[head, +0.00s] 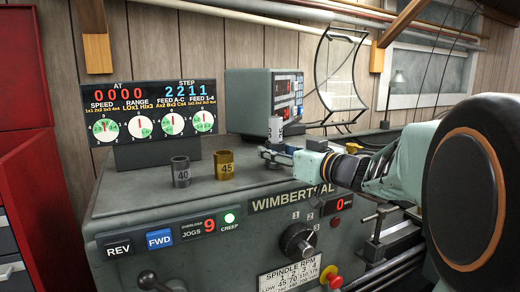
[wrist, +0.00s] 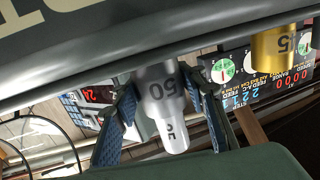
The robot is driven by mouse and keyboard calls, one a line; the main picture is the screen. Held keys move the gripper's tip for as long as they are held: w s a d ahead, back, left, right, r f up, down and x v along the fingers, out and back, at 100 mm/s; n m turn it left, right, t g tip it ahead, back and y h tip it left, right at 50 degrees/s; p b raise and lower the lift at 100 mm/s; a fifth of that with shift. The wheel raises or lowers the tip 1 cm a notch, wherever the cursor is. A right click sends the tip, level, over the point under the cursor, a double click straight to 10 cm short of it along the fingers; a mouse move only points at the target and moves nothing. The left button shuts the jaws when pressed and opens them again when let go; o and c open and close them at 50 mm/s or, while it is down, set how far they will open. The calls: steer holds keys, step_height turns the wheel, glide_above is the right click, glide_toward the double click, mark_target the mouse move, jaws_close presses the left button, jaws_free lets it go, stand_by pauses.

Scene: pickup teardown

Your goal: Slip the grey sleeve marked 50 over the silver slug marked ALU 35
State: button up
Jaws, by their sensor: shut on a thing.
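The grey sleeve marked 50 (wrist: 160,84) is between the fingertips of my gripper (wrist: 168,98), which are shut on it. The wrist view is upside down. The narrower silver slug (wrist: 172,132), with a partly readable 35, sticks out of the sleeve's upper end, so the sleeve appears to sit around its lower part. In the head view my gripper (head: 277,155) is over the machine top, with a grey cylinder (head: 275,129), apparently the slug, showing above the jaws. The slug's lower end is hidden, and I cannot tell whether the sleeve touches the machine top.
A grey sleeve marked 40 (head: 181,172) and a brass one marked 45 (head: 225,165) stand left of my gripper on the machine top (head: 140,190). A dial panel (head: 140,110) and a readout box (head: 250,100) stand behind. Bare top lies towards the front left.

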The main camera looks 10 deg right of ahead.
steer(key=shift+f, duration=0.1)
stand_by(0.3)
steer(key=o, duration=1.6)
steer(key=shift+f, duration=0.1)
steer(key=shift+v, duration=3.8)
